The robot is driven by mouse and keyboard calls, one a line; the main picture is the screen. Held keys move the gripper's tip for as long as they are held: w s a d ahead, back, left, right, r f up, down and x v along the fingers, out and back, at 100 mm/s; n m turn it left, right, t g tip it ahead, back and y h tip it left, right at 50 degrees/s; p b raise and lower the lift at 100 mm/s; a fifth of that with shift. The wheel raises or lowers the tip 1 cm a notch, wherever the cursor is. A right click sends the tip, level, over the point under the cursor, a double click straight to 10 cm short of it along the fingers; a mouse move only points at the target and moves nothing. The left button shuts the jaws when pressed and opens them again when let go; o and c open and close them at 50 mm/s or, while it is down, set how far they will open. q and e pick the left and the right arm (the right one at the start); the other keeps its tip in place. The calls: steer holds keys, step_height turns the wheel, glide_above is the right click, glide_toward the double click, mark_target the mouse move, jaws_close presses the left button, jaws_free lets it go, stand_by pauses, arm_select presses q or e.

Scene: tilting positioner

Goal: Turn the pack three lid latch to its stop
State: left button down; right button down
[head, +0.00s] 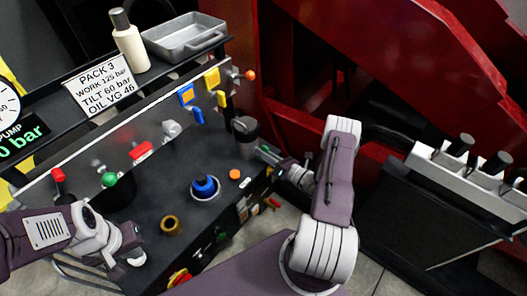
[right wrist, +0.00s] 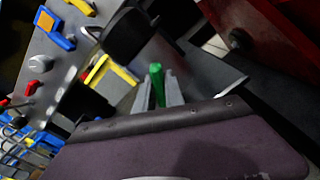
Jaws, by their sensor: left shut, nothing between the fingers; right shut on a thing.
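The hydraulic unit with the PACK 3 sign (head: 98,85) stands at the left in the head view. My right gripper (head: 268,157) is at the unit's right edge, beside a black round cap (head: 244,128). In the right wrist view its grey fingers (right wrist: 158,90) are shut on a green lever (right wrist: 157,78). I cannot tell for sure that this lever is the lid latch; the fingers cover part of it. My left gripper (head: 134,252) is shut and empty, low over the unit's near left side.
The unit's top carries a blue knob (head: 205,187), a brass ring (head: 171,225) and an orange cap (head: 235,174). A bottle (head: 130,45) and a grey tray (head: 185,40) stand on its back shelf. A red frame (head: 400,50) and a valve block (head: 470,170) are at the right.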

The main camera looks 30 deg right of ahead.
steer(key=n+p, duration=0.2)
steer(key=n, duration=0.4)
steer(key=shift+n, duration=0.3)
stand_by(0.3)
steer(key=c, duration=1.4)
jaws_free()
steer(key=shift+c, duration=0.2)
steer(key=shift+s, duration=0.1)
steer(key=p+v, duration=0.2)
steer(key=v, duration=0.7)
